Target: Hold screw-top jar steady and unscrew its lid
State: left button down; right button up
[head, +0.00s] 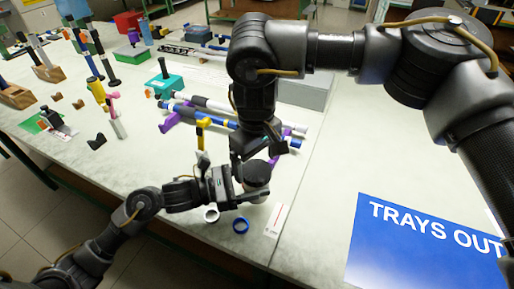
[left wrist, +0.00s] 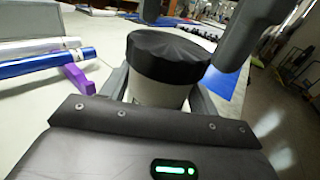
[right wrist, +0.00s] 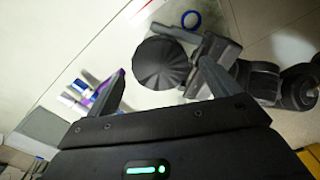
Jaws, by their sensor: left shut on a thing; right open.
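The screw-top jar has a pale body (left wrist: 158,92) and a black ribbed lid (left wrist: 168,52). It stands upright near the table's front edge, and its lid shows in the head view (head: 257,170). My left gripper (head: 244,187) is shut on the jar body from the left, below the lid. My right gripper (head: 262,150) is open above the jar, pointing down. In the right wrist view the lid (right wrist: 160,62) lies beyond and between the open fingers, apart from them. The lid sits on the jar.
A blue TRAYS OUT mat (head: 400,265) is at right. The table between jar and mat is clear.

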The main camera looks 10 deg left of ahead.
jog(key=shift+f, duration=1.1)
